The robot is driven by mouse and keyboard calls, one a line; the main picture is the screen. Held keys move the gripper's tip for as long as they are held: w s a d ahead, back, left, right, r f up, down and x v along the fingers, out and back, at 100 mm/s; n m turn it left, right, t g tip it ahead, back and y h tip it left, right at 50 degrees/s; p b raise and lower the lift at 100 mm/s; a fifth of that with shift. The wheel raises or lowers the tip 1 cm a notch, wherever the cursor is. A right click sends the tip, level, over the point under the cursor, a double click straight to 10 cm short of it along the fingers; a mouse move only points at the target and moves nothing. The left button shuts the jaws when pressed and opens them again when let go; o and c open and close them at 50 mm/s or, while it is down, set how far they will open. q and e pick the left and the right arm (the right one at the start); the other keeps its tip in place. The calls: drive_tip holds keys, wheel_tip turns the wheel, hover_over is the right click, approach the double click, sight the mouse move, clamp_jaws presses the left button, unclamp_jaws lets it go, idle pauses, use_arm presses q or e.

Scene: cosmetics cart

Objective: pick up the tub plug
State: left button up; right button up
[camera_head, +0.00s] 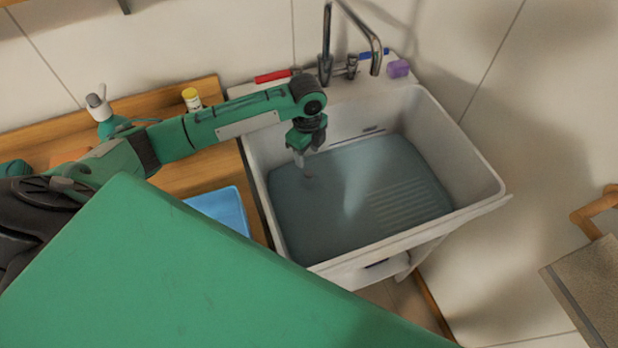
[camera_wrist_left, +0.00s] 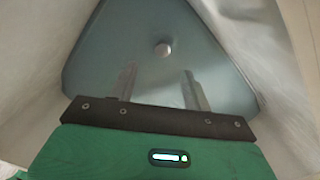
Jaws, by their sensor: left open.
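The deep white sink tub (camera_head: 478,175) has a blue-grey, watery-looking floor. My left gripper (camera_head: 303,160) points down inside the tub, near its back left part. In the left wrist view its two fingers (camera_wrist_left: 160,78) are apart with nothing between them, and the disc lies beyond their tips. My right gripper is out of view.
A metal tap (camera_head: 327,45) rises behind the tub. A red item (camera_head: 272,76) and a purple item (camera_head: 398,68) lie on the back rim. A wooden counter (camera_head: 190,178) at left holds a blue tray (camera_head: 222,208), a yellow-capped bottle (camera_head: 191,98) and a pump bottle (camera_head: 102,110).

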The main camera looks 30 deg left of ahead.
sight(308, 172)
use_arm(q)
wheel_tip(308, 172, down, 6)
drive_tip(key=shift+s+f, duration=0.1)
drive_tip(key=shift+s, duration=0.05)
drive_tip(key=shift+w+f+p, duration=0.2)
drive_tip(key=shift+f+p, duration=0.2)
drive_tip(key=shift+f, duration=1.1)
drive_tip(key=shift+w+f+p, duration=0.15)
drive_tip(key=shift+f+p, duration=0.25)
drive_tip(key=shift+f, duration=1.05)
drive_tip(key=c, duration=1)
drive_tip(key=shift+c, duration=0.3)
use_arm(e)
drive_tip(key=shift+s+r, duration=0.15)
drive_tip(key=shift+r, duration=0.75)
